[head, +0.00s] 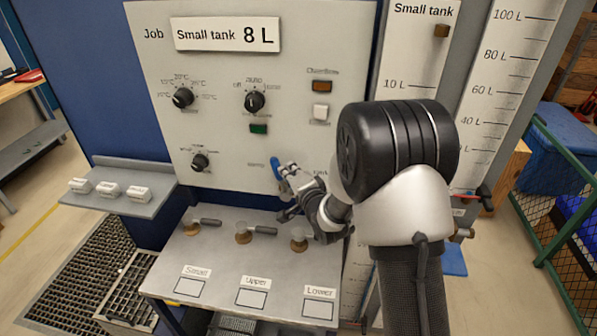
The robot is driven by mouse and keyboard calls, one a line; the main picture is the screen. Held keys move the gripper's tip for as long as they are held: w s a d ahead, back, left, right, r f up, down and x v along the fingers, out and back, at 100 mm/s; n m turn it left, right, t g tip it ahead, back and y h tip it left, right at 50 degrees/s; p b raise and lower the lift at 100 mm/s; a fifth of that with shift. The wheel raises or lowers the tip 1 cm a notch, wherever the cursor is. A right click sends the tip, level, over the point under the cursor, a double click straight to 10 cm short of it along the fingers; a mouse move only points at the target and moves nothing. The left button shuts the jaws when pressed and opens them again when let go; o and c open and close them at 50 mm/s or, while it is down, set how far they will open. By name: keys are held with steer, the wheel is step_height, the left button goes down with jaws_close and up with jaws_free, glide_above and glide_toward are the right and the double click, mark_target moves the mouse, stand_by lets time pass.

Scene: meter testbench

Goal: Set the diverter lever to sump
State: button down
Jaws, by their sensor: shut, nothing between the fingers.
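The diverter lever (275,165) is a small blue handle low on the pale control panel (225,100). Its visible end tilts up and to the left, toward the small label at its left, which seems to read sump (256,163). A label that seems to read tank (321,172) is on the right, partly hidden by my arm. My gripper (290,173) is shut and empty, just right of the lever. I cannot tell whether they touch. The lever's lower part and pivot are partly hidden behind my gripper.
Several black knobs (255,101) and small buttons are on the panel. Below, a grey bench (215,262) carries brass fittings with dark handles (243,232). A shelf (120,195) with white tags stands left. Tall scales (497,90) are behind my arm at right.

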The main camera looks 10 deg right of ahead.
steer(key=shift+w+a+n+g+b, duration=0.2)
steer(key=shift+w+a, duration=0.05)
steer(key=shift+a, duration=0.4)
steer(key=shift+w+a+n+g+b, duration=0.2)
steer(key=shift+w+a, duration=0.05)
steer(key=shift+a, duration=0.4)
